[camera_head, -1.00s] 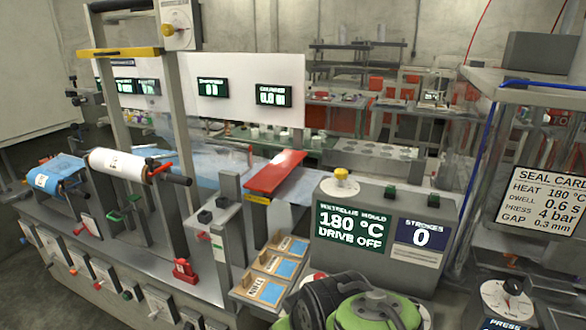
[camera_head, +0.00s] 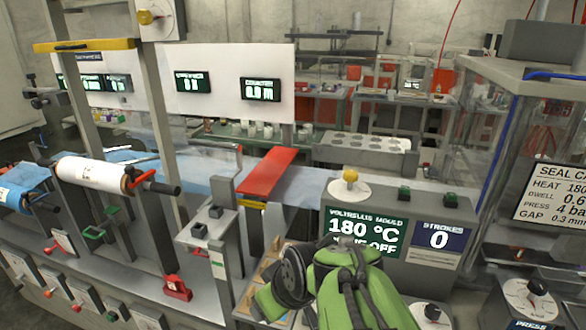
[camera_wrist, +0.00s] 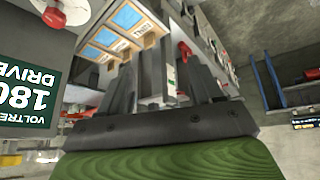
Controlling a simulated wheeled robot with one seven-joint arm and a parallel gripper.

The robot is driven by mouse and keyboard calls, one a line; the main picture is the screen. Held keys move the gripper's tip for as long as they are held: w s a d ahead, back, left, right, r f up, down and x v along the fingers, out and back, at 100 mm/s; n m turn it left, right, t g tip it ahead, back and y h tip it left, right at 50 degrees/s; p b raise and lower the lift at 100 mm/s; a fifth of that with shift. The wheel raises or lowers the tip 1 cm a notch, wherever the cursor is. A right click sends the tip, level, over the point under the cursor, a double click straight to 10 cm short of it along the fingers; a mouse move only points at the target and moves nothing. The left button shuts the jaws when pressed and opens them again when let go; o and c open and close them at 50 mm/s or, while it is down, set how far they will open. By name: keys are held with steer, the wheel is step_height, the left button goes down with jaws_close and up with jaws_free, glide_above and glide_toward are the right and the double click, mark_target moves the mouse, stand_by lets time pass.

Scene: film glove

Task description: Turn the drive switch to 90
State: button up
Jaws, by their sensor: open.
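The grey mould box (camera_head: 410,255) has a green display (camera_head: 362,238) reading 180 °C. Its lower line, partly covered by my arm, ends in "OFF". In the wrist view, upside down, a red knob on a white dial (camera_wrist: 62,12) sits at the upper left beside the display (camera_wrist: 30,95); no label is readable. My arm hides this knob in the head view. A yellow knob on a white disc (camera_head: 350,180) tops the box. My gripper (camera_wrist: 163,85) is open and empty, its dark fingers apart, to the side of the red knob and not touching it.
Wooden trays with blue pads (camera_wrist: 125,18) lie close to my gripper. A red bar (camera_head: 268,172) spans the film line at left. Another dial with a yellow knob (camera_head: 150,17) is at upper left. A press dial (camera_head: 530,298) and seal card (camera_head: 550,193) stand at right.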

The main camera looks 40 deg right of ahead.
steer(key=w+d+f+t+y, duration=0.1)
steer(key=w+d+t, duration=0.1)
steer(key=w+d, duration=0.3)
steer(key=m+t+h, duration=0.4)
steer(key=t+h, duration=0.1)
steer(key=t, duration=0.5)
glide_toward(355, 177)
steer(key=x, duration=1)
steer(key=shift+w, duration=0.15)
steer(key=c, duration=1.1)
steer(key=shift+o, duration=0.2)
steer(key=shift+g+h, duration=0.3)
